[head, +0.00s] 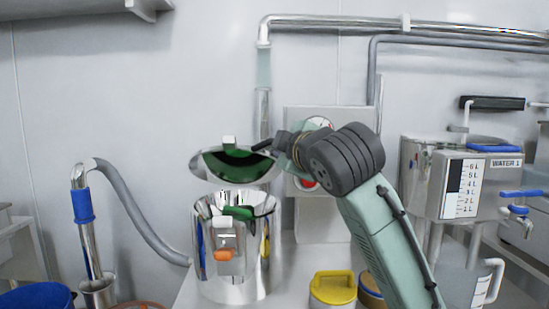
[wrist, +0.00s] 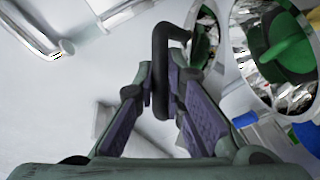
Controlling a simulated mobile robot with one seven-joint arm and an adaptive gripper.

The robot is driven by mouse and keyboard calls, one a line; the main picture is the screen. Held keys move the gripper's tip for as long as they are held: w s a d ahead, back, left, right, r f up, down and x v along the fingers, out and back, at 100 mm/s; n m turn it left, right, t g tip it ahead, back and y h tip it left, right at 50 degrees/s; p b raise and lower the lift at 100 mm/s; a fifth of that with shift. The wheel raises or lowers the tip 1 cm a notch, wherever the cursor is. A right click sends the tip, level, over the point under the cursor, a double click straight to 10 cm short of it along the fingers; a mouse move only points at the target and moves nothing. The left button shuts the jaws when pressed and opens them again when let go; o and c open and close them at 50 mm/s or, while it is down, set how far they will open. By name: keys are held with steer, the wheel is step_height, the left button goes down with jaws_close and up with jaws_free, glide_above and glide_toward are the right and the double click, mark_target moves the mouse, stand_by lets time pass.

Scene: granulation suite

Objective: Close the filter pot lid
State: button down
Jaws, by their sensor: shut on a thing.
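The filter pot (head: 209,270) is a shiny metal cylinder on the table, left of centre in the head view. Its round lid (head: 204,166) is raised above the pot's mouth and tilted, with a dark green underside reflection. A black bar handle (wrist: 160,65) stands between my gripper's fingers in the wrist view. My gripper (head: 277,144) is at the right edge of the lid and is shut on this handle. The wrist view shows the lid and the pot's open mouth at upper right, with green inside. The fingertips are partly hidden in the head view by my wrist.
A yellow-lidded container (head: 333,287) stands right of the pot, beside my arm. A metal water tank (head: 480,180) stands at the right. A wall panel (head: 300,118) and vertical pipe are behind the gripper. A grey hose (head: 140,225) curves at the left.

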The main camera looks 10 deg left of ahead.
steer(key=s+d+f+n+t+y+b, duration=0.1)
steer(key=s+f+t+y+b, duration=0.3)
steer(key=f+b, duration=0.9)
steer(key=n+t+b, duration=0.1)
steer(key=b, duration=0.3)
steer(key=shift+s+d+f+n+y, duration=0.15)
steer(key=shift+s+f+n+y, duration=0.15)
steer(key=shift+s+f+y, duration=0.1)
steer(key=shift+t, duration=0.3)
steer(key=c, duration=1.9)
jaws_free()
steer(key=shift+f, duration=0.1)
steer(key=v, duration=1.2)
